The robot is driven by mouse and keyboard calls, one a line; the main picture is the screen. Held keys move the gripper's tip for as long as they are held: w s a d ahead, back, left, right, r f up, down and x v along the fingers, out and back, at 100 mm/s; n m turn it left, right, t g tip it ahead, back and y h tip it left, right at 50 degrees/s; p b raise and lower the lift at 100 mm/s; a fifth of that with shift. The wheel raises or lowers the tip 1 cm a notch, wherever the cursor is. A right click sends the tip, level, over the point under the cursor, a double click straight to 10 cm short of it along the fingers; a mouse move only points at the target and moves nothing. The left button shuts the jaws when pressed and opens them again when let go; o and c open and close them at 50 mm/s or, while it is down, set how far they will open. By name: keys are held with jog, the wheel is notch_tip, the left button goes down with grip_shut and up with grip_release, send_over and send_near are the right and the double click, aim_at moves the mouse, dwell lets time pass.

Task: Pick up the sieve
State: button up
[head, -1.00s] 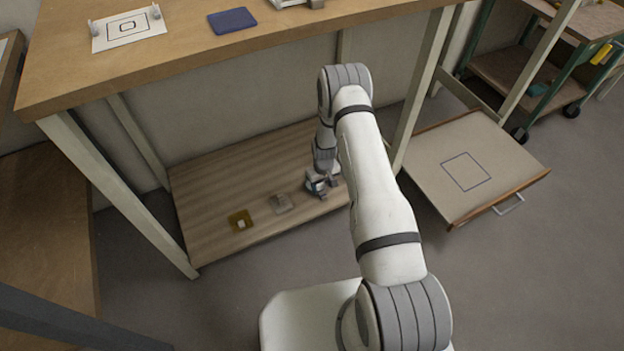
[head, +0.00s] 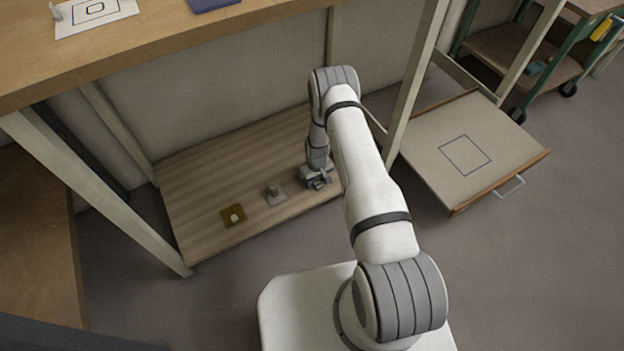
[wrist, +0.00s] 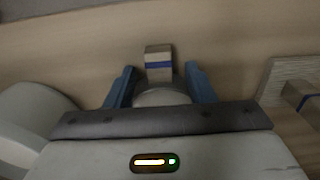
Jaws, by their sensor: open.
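My gripper (head: 316,179) is low over the right part of the wooden lower shelf in the head view. In the wrist view its two blue fingers (wrist: 161,84) are open. Between and just beyond them is a pale rounded thing with an upright grey block marked by a blue band (wrist: 159,62); this may be the sieve, but its full shape is hidden by the gripper. I cannot tell whether the fingers touch it. In the head view my gripper covers this spot.
A grey square plate with a small upright piece (head: 274,194) is left of my gripper. A yellow-brown square with a pale piece (head: 233,215) lies farther left. The table top (head: 260,22) overhangs the shelf (head: 205,180); table legs flank it. An open drawer (head: 430,150) is right.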

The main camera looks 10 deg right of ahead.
aim_at(316, 182)
jog(key=shift+r, duration=0.1)
jog(key=shift+c, duration=0.3)
grip_shut()
notch_tip(316, 182, up, 10)
jog(key=p, duration=0.3)
jog(key=shift+s, duration=0.15)
